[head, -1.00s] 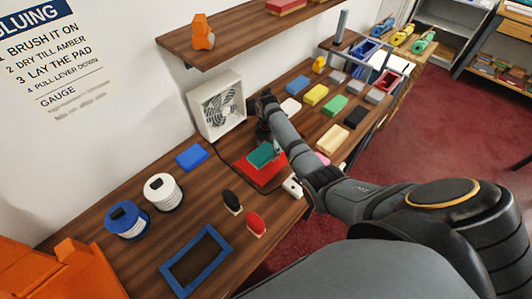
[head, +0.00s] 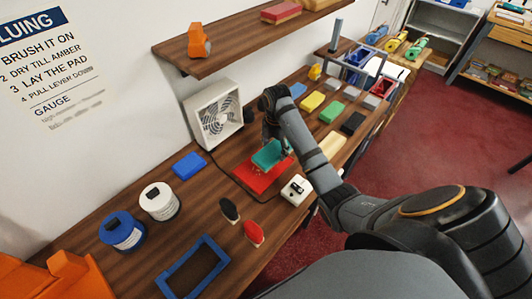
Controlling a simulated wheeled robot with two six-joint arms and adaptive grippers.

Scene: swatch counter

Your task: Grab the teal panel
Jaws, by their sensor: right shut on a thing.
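The teal panel (head: 267,154) is a small flat block above the red pad (head: 258,178) on the wooden counter. It looks slightly tilted; I cannot tell whether it touches the red pad. My right gripper (head: 281,146) is at the panel's far right side, shut on it, its fingertips partly hidden by the panel and my arm. My left gripper is not in view.
A white fan (head: 216,112) stands behind, against the wall. A white switch box (head: 297,189) sits at the counter's front edge. Coloured blocks, such as a yellow one (head: 311,102), lie to the right. A blue frame (head: 194,268) and two tins, one white (head: 159,201), are at left.

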